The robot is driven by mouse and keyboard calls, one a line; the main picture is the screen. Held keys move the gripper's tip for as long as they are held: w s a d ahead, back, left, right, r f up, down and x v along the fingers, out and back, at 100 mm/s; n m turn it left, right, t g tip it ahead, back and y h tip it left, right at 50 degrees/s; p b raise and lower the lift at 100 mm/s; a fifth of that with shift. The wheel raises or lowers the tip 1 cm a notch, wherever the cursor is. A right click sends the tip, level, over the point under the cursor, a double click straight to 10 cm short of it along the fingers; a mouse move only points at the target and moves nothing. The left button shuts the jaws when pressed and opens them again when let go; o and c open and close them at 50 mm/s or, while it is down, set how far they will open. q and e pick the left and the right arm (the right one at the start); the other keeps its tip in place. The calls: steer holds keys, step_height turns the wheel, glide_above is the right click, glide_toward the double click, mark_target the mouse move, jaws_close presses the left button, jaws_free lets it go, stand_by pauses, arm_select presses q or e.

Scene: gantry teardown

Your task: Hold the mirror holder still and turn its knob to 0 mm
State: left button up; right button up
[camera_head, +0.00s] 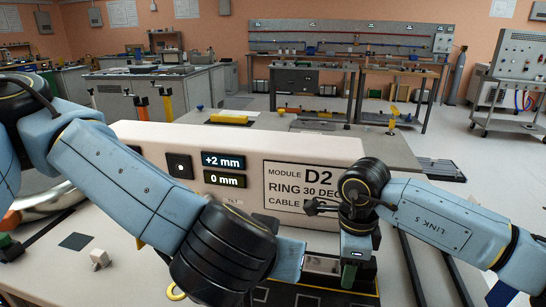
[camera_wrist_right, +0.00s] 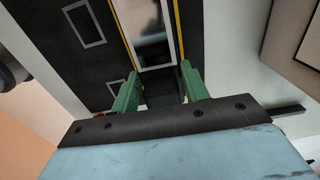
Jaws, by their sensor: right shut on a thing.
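The mirror holder shows in part in the head view as a pale, glossy plate (camera_head: 322,264) between my two wrists. My right gripper (camera_head: 357,262) points down at its right side. In the right wrist view, the green fingers of this right gripper (camera_wrist_right: 160,88) are shut on a dark part, which I take to be the knob; its shape is unclear. A reflective plate (camera_wrist_right: 153,30) lies just beyond them. My left gripper (camera_head: 290,260) reaches in beside the holder's left side; its fingers are hidden. The display panel (camera_head: 223,160) reads +2 mm above 0 mm.
A white module housing (camera_head: 240,140), labelled D2, RING 30 DEG, stands behind my wrists. A dark mat with yellow lines lies below the holder. Benches and a trolley stand farther back.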

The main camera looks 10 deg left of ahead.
stand_by(0.4)
steer(key=o, duration=1.2)
steer(key=shift+r, duration=0.1)
step_height(320, 180, up, 12)
